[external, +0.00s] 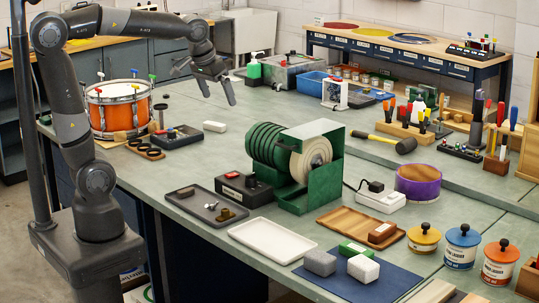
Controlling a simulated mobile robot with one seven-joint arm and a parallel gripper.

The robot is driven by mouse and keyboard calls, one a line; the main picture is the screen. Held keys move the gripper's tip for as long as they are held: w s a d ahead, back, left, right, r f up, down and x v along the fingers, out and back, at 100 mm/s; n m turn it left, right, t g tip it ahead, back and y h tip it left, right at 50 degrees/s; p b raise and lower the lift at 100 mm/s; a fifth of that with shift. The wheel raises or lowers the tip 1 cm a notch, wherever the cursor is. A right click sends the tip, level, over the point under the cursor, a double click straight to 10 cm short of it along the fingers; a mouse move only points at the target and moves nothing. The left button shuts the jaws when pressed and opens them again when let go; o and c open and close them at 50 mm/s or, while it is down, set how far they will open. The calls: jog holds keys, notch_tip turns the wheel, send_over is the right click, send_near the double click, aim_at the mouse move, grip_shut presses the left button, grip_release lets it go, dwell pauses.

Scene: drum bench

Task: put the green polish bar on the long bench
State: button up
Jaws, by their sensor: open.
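The long bench (205,165) has a grey-green top and runs across the view, holding most of the items. My gripper (217,92) is open and empty, raised above the far left part of the bench, well away from the bar.
A green grinding machine (295,165) stands mid-bench between my gripper and the bar. A brown bar (382,232) lies on the wooden tray. A grey block (320,263) and a white block (363,268) sit on the blue mat (345,290). A white tray (272,240) is nearby.

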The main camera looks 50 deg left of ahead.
jog(key=s+a+f+t, duration=0.1)
jog(key=s+a+f, duration=0.4)
jog(key=s+a, duration=0.6)
jog(key=shift+s+t, duration=0.3)
jog(key=shift+s, duration=0.05)
jog(key=shift+s+a+f, duration=0.2)
jog(key=shift+s+f, duration=0.15)
jog(key=shift+c, duration=1.3)
jog(key=c, duration=0.7)
